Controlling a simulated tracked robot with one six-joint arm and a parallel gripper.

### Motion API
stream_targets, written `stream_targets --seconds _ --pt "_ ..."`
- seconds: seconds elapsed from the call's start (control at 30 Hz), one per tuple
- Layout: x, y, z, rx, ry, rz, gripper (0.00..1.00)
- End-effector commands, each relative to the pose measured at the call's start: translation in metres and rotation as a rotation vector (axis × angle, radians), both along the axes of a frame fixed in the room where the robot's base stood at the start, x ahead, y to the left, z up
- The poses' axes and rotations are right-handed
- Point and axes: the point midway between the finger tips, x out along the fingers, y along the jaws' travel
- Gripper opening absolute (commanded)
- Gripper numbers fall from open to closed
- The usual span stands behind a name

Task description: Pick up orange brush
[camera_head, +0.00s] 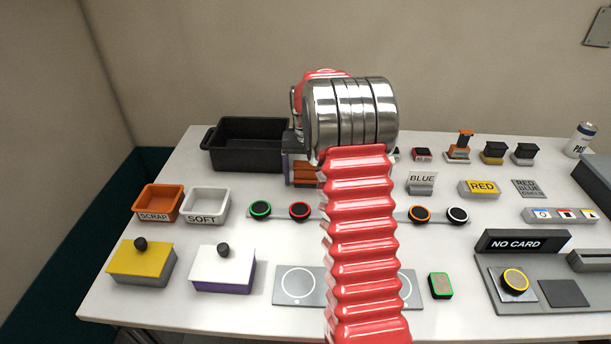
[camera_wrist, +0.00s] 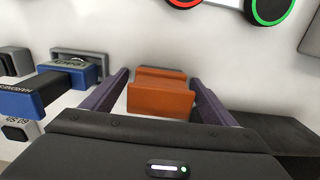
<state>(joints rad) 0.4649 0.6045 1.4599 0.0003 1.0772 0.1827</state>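An orange block-shaped thing (camera_wrist: 160,98), which I take to be the orange brush, shows in the wrist view with a second orange part behind it. No bristles show. My gripper (camera_wrist: 158,78) is open, its two dark purple fingers on either side of the orange block, with pale table visible at the sides. I cannot tell how high the fingers are above the table. In the head view the orange thing (camera_head: 305,172) is partly hidden by my arm. A smaller orange and black thing (camera_head: 459,147) stands farther right on the table.
A black bin (camera_head: 250,160) stands left of the orange thing. A blue-ended tool (camera_wrist: 50,92) lies beside it in the wrist view. Green (camera_head: 260,209) and red (camera_head: 299,210) ringed buttons are in front. An orange scrap tray (camera_head: 160,190) and a white soft tray (camera_head: 207,192) sit left.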

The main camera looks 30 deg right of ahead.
Motion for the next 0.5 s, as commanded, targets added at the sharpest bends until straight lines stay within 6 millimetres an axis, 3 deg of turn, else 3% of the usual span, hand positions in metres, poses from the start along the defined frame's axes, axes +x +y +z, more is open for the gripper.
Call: stream_targets --seconds 0.5 --pt "0.0002 0.0002 0.0001 0.0 0.0 0.0 0.43"
